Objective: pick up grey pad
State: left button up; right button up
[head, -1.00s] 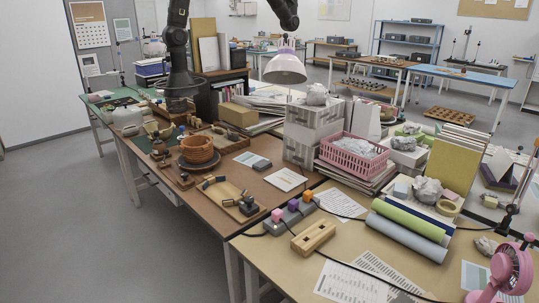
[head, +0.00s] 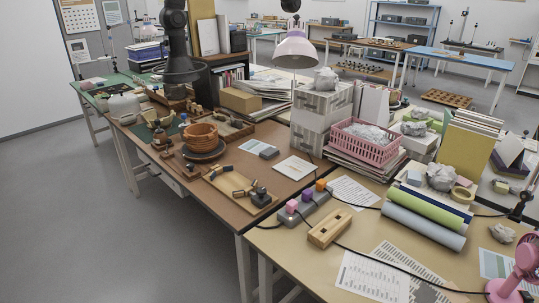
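The grey pad (head: 269,153) is a small, dark grey, flat block. It lies at the middle right of the brown table (head: 225,165), against a pale printed sheet (head: 250,146). Nothing is on top of it. I cannot make out the fingers of either of my grippers in the head view, and nothing is seen touching the pad.
A wooden tray with small tools (head: 238,187) lies in front of the pad, and stacked terracotta bowls (head: 200,138) stand to its left. Floor is clear at left.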

aim_at(268, 153)
jog(key=j+z, duration=0.1)
jog(key=z, duration=0.3)
jog(key=i+j+z, duration=0.1)
jog(key=z, duration=0.3)
jog(key=j+z, duration=0.2)
jog(key=z, duration=0.15)
jog(key=j+z, duration=0.4)
jog(key=j, duration=0.5)
jog(key=j+z, duration=0.35)
jog(key=j, duration=0.5)
jog(key=k+j, duration=0.1)
jog(key=j, duration=0.8)
jog(key=k+j, duration=0.15)
jog(key=j, duration=0.25)
jog(key=z, duration=0.05)
